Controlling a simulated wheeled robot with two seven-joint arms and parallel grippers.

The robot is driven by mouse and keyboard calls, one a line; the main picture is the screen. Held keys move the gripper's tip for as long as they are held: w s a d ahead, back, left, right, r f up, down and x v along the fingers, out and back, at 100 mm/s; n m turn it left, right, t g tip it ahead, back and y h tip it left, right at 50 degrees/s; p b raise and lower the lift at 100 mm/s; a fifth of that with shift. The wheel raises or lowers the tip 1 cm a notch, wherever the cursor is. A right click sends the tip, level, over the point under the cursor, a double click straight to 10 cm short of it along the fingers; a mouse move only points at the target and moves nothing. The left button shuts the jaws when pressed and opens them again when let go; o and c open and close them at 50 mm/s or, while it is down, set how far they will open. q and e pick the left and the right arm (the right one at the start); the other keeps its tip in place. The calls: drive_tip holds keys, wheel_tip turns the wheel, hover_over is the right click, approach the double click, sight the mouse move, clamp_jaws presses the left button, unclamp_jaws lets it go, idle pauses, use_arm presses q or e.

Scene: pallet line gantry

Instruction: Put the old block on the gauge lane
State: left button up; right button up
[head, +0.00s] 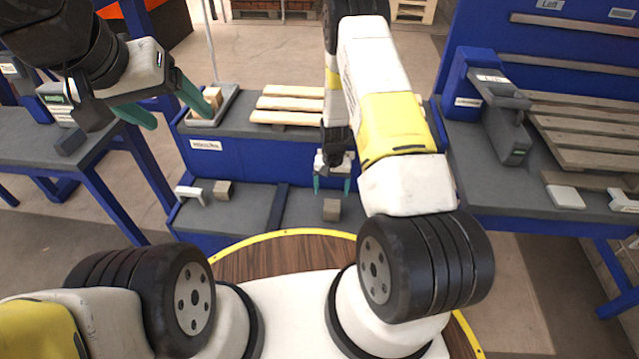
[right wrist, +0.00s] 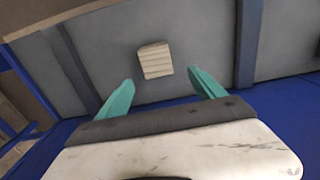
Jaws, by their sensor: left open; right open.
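My right gripper (head: 332,186) is open and empty, pointing down just above a grey-brown block (head: 332,209) on the lower shelf. In the right wrist view this block (right wrist: 155,60) lies beyond and between the open fingertips (right wrist: 163,88), apart from them. A similar grey-brown block (head: 222,190) sits in the lower shelf's left bay, beside a white angled piece (head: 190,195). A paler wooden block (head: 213,98) is in a grey tray on the upper deck. I cannot tell which lane is the gauge lane. My left gripper (head: 158,112) is open and empty, high at the left.
A blue divider (head: 277,208) splits the lower shelf into bays. Wooden slats (head: 288,104) lie on the upper deck. A right-hand bench (head: 480,190) carries a grey device (head: 505,130) and a slatted pallet (head: 580,125). A left bench (head: 45,135) stands beside the shelf unit.

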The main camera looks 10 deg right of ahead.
sight(332, 205)
drive_tip(key=f, duration=0.2)
drive_tip(key=s+f, duration=0.1)
drive_tip(key=f, duration=0.4)
drive_tip(key=shift+s+d+f, duration=0.1)
drive_tip(key=shift+s+f, duration=0.05)
drive_tip(key=shift+f, duration=0.45)
drive_tip(key=c, duration=1.5)
